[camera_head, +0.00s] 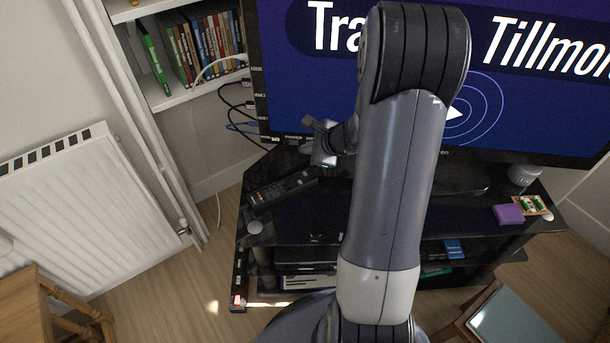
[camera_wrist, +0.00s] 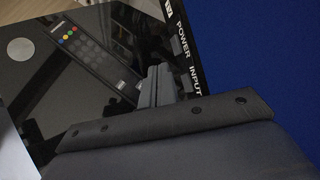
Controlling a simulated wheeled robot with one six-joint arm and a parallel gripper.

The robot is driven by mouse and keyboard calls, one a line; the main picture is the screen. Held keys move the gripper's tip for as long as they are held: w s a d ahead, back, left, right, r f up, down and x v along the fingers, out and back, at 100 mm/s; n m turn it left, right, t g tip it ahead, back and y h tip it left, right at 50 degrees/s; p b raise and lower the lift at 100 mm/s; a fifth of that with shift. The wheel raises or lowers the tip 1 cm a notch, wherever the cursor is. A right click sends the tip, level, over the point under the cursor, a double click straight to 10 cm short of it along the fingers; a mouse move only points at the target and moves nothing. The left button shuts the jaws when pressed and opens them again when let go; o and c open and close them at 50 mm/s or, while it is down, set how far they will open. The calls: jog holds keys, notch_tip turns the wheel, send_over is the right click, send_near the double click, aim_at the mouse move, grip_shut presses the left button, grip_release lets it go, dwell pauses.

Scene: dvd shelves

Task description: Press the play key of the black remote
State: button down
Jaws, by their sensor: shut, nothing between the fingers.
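The black remote (camera_head: 283,188) lies on the left part of the glossy black TV stand (camera_head: 290,228), slanting up to the right. In the wrist view the remote (camera_wrist: 92,52) shows several coloured keys near its upper-left end and rows of dark keys. I cannot pick out the play key. My gripper (camera_head: 317,126) is at the left end of my arm, in front of the TV's lower edge and beyond the remote's right end. In the wrist view its fingers (camera_wrist: 158,72) are together and empty, right of the remote's lower end. I cannot tell their height above the stand.
The TV (camera_head: 300,95) stands close behind my gripper; its bezel (camera_wrist: 185,50) shows in the wrist view. A purple box (camera_head: 508,214) lies at the stand's right. A bookshelf (camera_head: 180,98) and a white radiator (camera_head: 60,215) are left. My arm hides the stand's middle.

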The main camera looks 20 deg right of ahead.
jog(key=b, duration=0.4)
send_over(308, 176)
notch_tip(308, 176, down, 6)
jog(key=shift+r, duration=0.25)
jog(key=shift+f+b, duration=0.75)
dwell(0.9)
jog(key=shift+f+b, duration=0.4)
jog(key=shift+b, duration=0.15)
jog(key=shift+f+b, duration=0.3)
jog(key=shift+b, duration=0.1)
dwell(0.4)
dwell(0.3)
jog(key=shift+r+p, duration=0.6)
jog(key=shift+r, duration=0.2)
